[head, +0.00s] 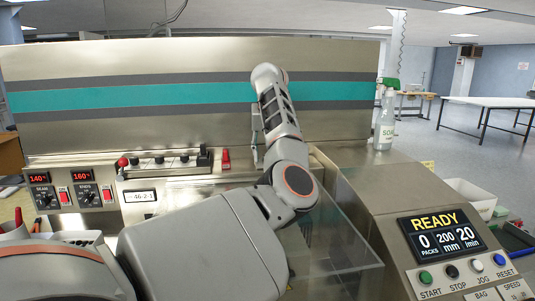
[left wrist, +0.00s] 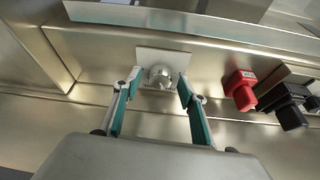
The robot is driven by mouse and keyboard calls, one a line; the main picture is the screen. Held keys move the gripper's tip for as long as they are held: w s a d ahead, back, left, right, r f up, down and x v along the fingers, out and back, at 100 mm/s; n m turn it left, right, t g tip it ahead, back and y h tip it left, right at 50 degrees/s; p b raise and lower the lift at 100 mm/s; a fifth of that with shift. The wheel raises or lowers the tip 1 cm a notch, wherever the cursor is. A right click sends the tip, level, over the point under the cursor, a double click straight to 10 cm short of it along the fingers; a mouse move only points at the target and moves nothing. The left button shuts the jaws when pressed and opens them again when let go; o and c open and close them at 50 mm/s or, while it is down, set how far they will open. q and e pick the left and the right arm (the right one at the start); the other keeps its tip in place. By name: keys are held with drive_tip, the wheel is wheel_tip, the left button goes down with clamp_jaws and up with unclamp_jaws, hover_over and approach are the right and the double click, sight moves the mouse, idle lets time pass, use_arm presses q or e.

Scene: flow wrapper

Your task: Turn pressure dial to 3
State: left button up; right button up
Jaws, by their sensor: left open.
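A round silver knob, apparently the pressure dial (left wrist: 160,74), is mounted on a pale square plate (left wrist: 177,60) in the left wrist view. Its markings and pointer are too small to read. My left gripper (left wrist: 159,84) is open, with one fingertip on each side of the knob; I cannot tell whether they touch it. In the head view my left arm reaches to the machine's back panel, and the gripper (head: 256,145) hangs mostly behind my wrist. The dial is hidden there. My right gripper is not in view.
The head view shows temperature displays (head: 83,174) at left, a control panel reading READY (head: 440,235) at right, a clear guard (head: 340,250) and a spray bottle (head: 385,125).

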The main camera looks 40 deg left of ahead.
use_arm(q)
drive_tip(key=shift+c, duration=0.7)
drive_tip(key=c, duration=1)
